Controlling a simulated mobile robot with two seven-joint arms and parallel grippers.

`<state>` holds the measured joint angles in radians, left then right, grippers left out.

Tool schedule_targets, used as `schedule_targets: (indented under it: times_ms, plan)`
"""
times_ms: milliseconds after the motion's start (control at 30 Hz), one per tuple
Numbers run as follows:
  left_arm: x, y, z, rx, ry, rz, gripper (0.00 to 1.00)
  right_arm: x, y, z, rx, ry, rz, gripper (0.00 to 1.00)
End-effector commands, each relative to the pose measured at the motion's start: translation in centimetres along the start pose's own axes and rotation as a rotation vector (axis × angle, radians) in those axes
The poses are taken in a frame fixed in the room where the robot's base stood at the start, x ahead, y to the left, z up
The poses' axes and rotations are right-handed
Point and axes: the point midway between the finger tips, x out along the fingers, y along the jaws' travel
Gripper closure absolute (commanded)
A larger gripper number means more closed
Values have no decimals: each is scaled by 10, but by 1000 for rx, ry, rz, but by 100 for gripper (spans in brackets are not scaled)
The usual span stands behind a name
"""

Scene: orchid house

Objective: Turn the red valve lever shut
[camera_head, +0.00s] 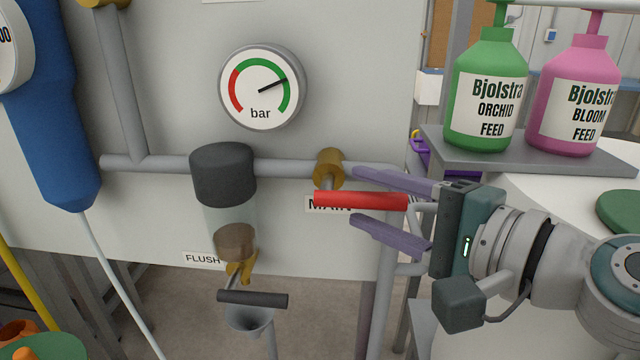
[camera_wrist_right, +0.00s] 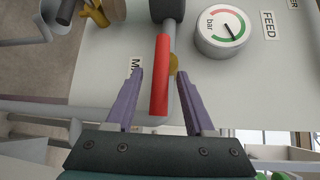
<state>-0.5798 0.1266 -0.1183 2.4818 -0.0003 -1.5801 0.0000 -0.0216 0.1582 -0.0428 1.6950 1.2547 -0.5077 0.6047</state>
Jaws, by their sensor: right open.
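The red valve lever (camera_head: 360,201) sticks out level to the right from the brass valve (camera_head: 329,168) on the grey pipe, in front of the MAIN label (camera_head: 320,206). My right gripper (camera_head: 360,198) comes in from the right, open, with one purple finger above the lever and one below. In the right wrist view the red lever (camera_wrist_right: 160,76) lies between the two open fingers (camera_wrist_right: 155,98), with gaps on both sides. My left gripper is not in view.
A pressure gauge (camera_head: 262,87) is above the pipe. A filter bowl (camera_head: 229,215) with a black FLUSH lever (camera_head: 252,299) is to the left. Green (camera_head: 486,95) and pink (camera_head: 574,98) feed bottles stand on a grey shelf (camera_head: 602,164) at upper right.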

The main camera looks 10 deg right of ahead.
Motion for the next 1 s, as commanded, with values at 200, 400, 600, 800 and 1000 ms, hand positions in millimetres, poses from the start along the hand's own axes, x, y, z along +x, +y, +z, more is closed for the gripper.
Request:
schedule_targets:
  times_ms: [200, 400, 600, 800, 1000]
  plan:
    - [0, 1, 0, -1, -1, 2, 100, 8, 0, 1, -1, -1, 0, 46]
    - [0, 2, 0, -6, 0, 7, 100, 8, 0, 1, -1, -1, 0, 51]
    - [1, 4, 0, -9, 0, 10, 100, 7, 0, 0, -1, -1, 0, 73]
    - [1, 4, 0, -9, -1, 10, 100, 7, 0, 0, -1, -1, 1, 96]
    - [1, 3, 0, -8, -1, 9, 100, 7, 0, 0, -1, -1, 1, 100]
